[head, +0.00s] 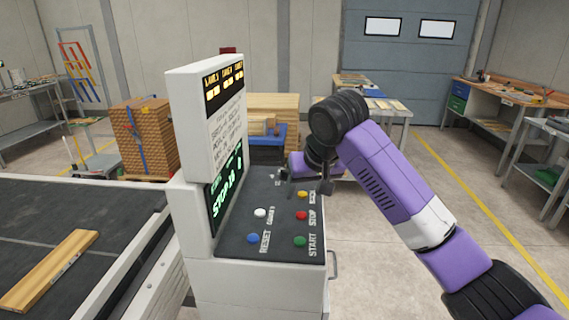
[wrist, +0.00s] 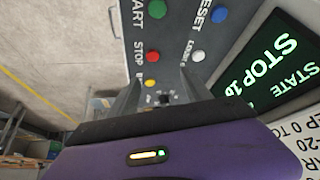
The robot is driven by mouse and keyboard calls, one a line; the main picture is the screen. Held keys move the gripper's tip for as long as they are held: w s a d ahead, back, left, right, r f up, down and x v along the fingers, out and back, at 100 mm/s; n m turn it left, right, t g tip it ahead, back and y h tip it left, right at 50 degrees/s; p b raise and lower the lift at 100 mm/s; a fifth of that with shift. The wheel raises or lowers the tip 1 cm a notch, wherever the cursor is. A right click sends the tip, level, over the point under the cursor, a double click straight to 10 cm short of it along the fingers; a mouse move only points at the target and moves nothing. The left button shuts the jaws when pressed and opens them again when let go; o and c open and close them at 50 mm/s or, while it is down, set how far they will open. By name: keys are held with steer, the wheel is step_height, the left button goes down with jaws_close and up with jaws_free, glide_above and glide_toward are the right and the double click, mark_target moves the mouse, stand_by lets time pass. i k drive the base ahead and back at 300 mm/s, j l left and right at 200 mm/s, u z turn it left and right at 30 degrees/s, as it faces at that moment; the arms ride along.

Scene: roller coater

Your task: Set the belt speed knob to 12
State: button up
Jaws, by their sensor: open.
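The grey-topped control panel (head: 272,205) stands in the middle of the head view. My gripper (head: 322,180) hangs over its far right part, pointing down. In the wrist view my gripper (wrist: 162,92) is open, with one finger on each side of a small dark knob (wrist: 166,99). The knob's lower part and its scale are mostly hidden, so I cannot read its setting or tell whether the fingers touch it. The screen (head: 226,188) shows green text with STOP; it also shows in the wrist view (wrist: 270,65), where the number is hard to read.
Beside the knob are the yellow button (wrist: 150,83), red stop button (wrist: 153,57), white button (wrist: 198,56), green start button (wrist: 153,9) and blue reset button (wrist: 219,14). The upright display housing (head: 205,120) rises left of the panel. Open floor lies to the right.

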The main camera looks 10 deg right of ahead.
mark_target(283, 175)
steer(key=i, duration=0.85)
